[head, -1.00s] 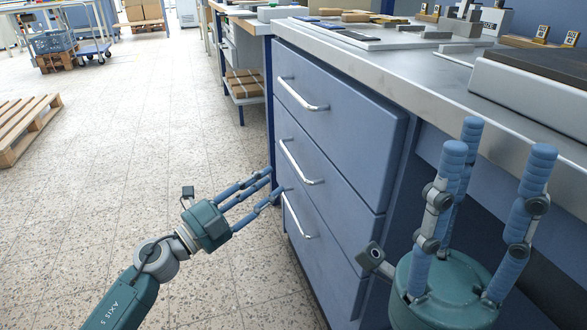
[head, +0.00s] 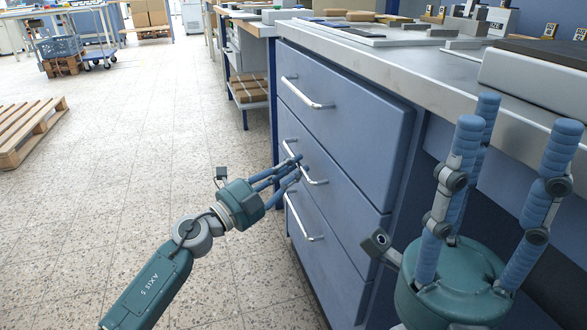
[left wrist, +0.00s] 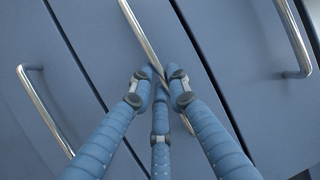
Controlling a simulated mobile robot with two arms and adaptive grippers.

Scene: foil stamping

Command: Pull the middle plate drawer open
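The middle drawer (head: 345,190) is the second of three blue drawers under the bench. Its front looks level with the others, so it stands closed. Its silver bar handle (head: 318,182) slants across the front and also crosses the middle of the left wrist view (left wrist: 139,28). My left gripper (head: 296,166) is at this handle. In the left wrist view its three fingers (left wrist: 158,76) come together around the bar, partly hiding it. My right gripper (head: 508,120) points up with its fingers apart, empty, beside the bench at the lower right.
The top drawer handle (head: 307,93) is above my left gripper and the bottom drawer handle (head: 302,220) below it. The steel bench top (head: 420,75) overhangs the drawers. The speckled floor (head: 150,160) left of the drawers is free; a wooden pallet (head: 28,130) lies farther left.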

